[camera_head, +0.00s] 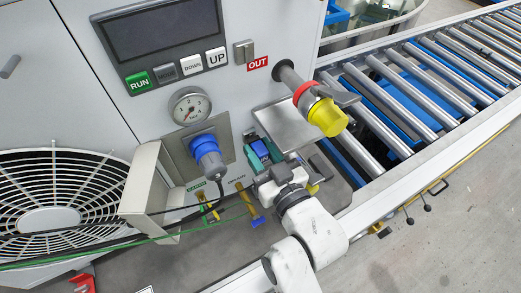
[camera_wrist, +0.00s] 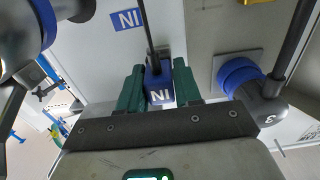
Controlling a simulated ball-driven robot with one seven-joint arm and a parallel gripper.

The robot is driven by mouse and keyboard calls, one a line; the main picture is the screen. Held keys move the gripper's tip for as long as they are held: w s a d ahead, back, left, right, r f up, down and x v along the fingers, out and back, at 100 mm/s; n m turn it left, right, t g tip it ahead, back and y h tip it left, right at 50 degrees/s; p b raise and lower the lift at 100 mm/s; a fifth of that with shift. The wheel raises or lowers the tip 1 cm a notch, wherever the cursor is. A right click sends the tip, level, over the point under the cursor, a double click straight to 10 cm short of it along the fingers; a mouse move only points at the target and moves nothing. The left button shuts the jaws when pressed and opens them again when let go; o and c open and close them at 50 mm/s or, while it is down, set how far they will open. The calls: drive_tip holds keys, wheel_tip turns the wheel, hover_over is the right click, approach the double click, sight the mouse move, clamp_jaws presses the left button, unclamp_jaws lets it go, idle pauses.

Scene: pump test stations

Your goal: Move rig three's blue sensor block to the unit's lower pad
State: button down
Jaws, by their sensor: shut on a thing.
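My gripper (camera_head: 262,153) has teal fingers and is shut on the blue sensor block (camera_head: 260,150), in front of the station's panel. In the wrist view the block (camera_wrist: 159,86) sits between both fingers of my gripper (camera_wrist: 160,88), with upside-down white lettering on its face. A thin black cable or rod runs up from it. A blue label (camera_wrist: 127,20) with similar lettering is on the pale surface behind. A grey metal plate (camera_head: 285,122) juts out just above and right of the block. I cannot tell which surface is the lower pad, or whether the block touches anything.
A blue round connector (camera_head: 205,150) is left of my gripper; it shows marked 3 in the wrist view (camera_wrist: 240,75). A pipe with a yellow cap (camera_head: 328,117) sticks out at upper right. A bracket (camera_head: 150,190), brass valves (camera_head: 255,218) and a roller conveyor (camera_head: 410,85) are nearby.

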drive_tip(key=shift+w+a, duration=0.3)
drive_tip(key=shift+w, duration=0.15)
idle(0.4)
drive_tip(key=c, duration=0.7)
unclamp_jaws()
drive_tip(key=b+v, duration=0.1)
drive_tip(key=v, duration=0.9)
drive_tip(key=shift+s+d+b, duration=0.25)
drive_tip(key=shift+s+b, duration=0.1)
